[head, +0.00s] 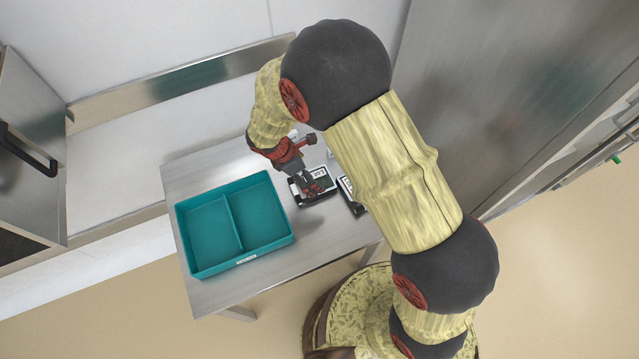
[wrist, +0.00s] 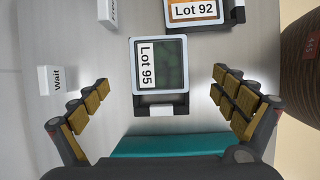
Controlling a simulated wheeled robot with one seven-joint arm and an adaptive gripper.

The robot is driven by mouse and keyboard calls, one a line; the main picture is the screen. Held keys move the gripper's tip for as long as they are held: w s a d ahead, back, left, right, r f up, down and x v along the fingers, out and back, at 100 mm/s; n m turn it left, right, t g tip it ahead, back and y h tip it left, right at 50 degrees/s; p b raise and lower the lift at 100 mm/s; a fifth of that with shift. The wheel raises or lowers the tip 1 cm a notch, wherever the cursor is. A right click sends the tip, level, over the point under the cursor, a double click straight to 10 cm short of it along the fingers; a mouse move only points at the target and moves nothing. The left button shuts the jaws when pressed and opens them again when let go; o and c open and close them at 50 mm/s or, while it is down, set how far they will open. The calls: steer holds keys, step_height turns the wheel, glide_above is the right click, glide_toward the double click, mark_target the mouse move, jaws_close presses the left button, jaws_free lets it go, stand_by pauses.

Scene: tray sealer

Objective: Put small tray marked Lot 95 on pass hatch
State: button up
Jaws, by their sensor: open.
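The small tray marked Lot 95 (wrist: 160,68) lies on the steel table in the wrist view. It has a pale rim, dark green contents and a black end piece with a white tab. In the head view the tray (head: 322,190) is partly hidden by my gripper. My gripper (head: 312,187) is above it, with its fingers spread wide. In the wrist view the open gripper (wrist: 160,105) has one finger on each side of the tray, apart from it. I cannot make out which surface is the pass hatch.
A tray marked Lot 92 (wrist: 194,12) lies close beside the Lot 95 tray. A teal two-compartment bin (head: 284,241) stands to the left on the table (head: 190,170). A small "Wait" sign (wrist: 57,80) stands nearby. A tall steel cabinet (head: 480,90) rises at the right.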

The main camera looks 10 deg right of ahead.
mark_target(321, 174)
steer(key=shift+b+x, duration=0.4)
steer(key=shift+x, duration=0.85)
steer(key=f, duration=0.1)
steer(key=f+b, duration=0.1)
steer(key=f, duration=0.1)
steer(key=f+b, duration=0.1)
steer(key=shift+w+d+f, duration=0.15)
steer(key=shift+d+f, duration=0.15)
steer(key=shift+f, duration=0.05)
steer(key=shift+w+d+f, duration=0.1)
steer(key=shift+d+f, duration=0.05)
steer(key=shift+f, duration=0.15)
steer(key=shift+c, duration=1.4)
steer(key=c, duration=1.1)
steer(key=shift+c, duration=0.4)
steer(key=shift+r, duration=0.15)
